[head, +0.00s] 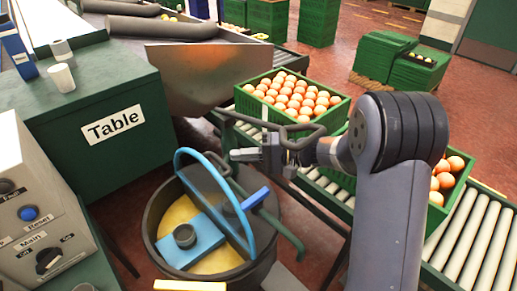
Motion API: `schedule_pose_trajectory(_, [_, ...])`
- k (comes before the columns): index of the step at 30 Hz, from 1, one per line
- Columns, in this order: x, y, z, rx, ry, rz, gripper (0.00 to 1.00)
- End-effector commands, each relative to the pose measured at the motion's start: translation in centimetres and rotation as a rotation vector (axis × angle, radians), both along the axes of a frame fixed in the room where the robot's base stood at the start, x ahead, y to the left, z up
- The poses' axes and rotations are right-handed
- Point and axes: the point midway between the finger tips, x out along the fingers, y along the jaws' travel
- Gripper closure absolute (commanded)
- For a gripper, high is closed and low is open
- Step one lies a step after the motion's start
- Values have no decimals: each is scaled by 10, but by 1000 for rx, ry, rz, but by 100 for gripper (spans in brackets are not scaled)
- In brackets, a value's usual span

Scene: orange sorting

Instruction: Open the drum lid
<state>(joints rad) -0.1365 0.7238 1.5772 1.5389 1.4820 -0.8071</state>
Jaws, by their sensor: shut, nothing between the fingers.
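The dark round drum (152,235) stands on the floor at the bottom centre in the head view. A lid part with a blue curved rim (181,153) is raised and tilted over the drum, so yellow contents (180,212) show below. A blue plate (205,245) with a dark round knob lies across the yellow area. My gripper (238,155) is shut and empty. It points left, just right of the raised rim and above a dark handle. Whether it touches the lid or handle, I cannot tell.
A green table (125,75) stands at the left, with a control panel (35,225) in front of it. Green crates of oranges (330,117) sit on a roller conveyor (478,235) to the right. A dark green bar (282,232) crosses the drum's right side.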

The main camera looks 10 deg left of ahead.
Motion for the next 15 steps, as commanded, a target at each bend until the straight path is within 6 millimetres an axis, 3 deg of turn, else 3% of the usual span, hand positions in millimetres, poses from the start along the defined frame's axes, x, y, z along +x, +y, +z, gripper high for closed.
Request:
schedule_pose_trajectory(6, [-11, 9, -1, 0, -1, -1, 100])
schedule_pose_trajectory(15, [-11, 9, -2, 0, -1, -1, 100])
